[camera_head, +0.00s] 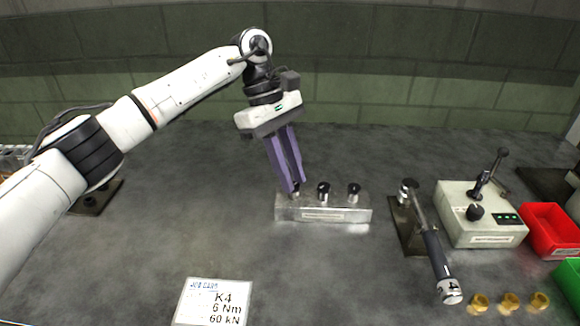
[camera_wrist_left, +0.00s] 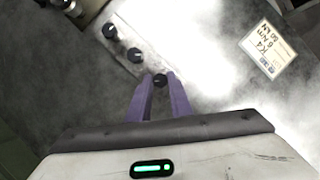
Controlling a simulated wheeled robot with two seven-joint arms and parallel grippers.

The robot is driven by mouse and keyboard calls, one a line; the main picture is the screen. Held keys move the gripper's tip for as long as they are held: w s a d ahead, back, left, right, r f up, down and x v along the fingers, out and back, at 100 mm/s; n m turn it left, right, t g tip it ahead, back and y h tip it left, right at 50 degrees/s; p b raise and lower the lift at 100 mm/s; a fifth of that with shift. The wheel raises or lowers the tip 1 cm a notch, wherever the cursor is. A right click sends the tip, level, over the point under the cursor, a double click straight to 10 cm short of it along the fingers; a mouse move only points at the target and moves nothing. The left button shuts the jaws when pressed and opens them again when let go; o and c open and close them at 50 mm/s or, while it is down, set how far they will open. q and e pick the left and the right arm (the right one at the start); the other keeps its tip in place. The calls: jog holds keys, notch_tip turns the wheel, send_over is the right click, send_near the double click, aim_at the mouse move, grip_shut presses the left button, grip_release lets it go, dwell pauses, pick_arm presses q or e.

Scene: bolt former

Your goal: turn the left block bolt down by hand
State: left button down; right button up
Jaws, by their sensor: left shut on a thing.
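A silver metal block (camera_head: 345,213) lies on the grey bench with three black-headed bolts in a row along its top. The left block bolt (camera_wrist_left: 160,80) is between the purple fingertips of my left gripper (camera_head: 295,190), which comes down from above and is shut on it. In the head view the fingers partly hide this bolt. The middle bolt (camera_head: 323,188) and the right bolt (camera_head: 353,189) stand upright and free. The left wrist view also shows my left gripper (camera_wrist_left: 160,82) at the bolt. My right gripper is in neither view.
A torque wrench (camera_head: 434,258) lies right of the block, beside a grey control box (camera_head: 480,215) with a lever. Brass nuts (camera_head: 510,302), a red bin (camera_head: 551,232) and a green bin (camera_head: 570,280) are at the right. A job card (camera_head: 212,303) lies in front.

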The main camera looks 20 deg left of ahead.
pick_arm(q)
jog(key=m, duration=0.2)
jog(key=shift+w+r+m+g+y+p, duration=0.2)
jog(key=shift+r+m+g+y+p, duration=0.1)
jog(key=shift+m+g+p, duration=0.1)
jog(key=shift+f+m, duration=0.1)
jog(key=shift+m, duration=0.6)
jog(key=shift+w, duration=0.1)
jog(key=c, duration=1.7)
grip_release()
jog(key=shift+c, duration=0.2)
jog(key=shift+o, duration=0.8)
jog(key=shift+f, duration=0.1)
jog(key=p+v, duration=0.3)
jog(key=v, duration=0.7)
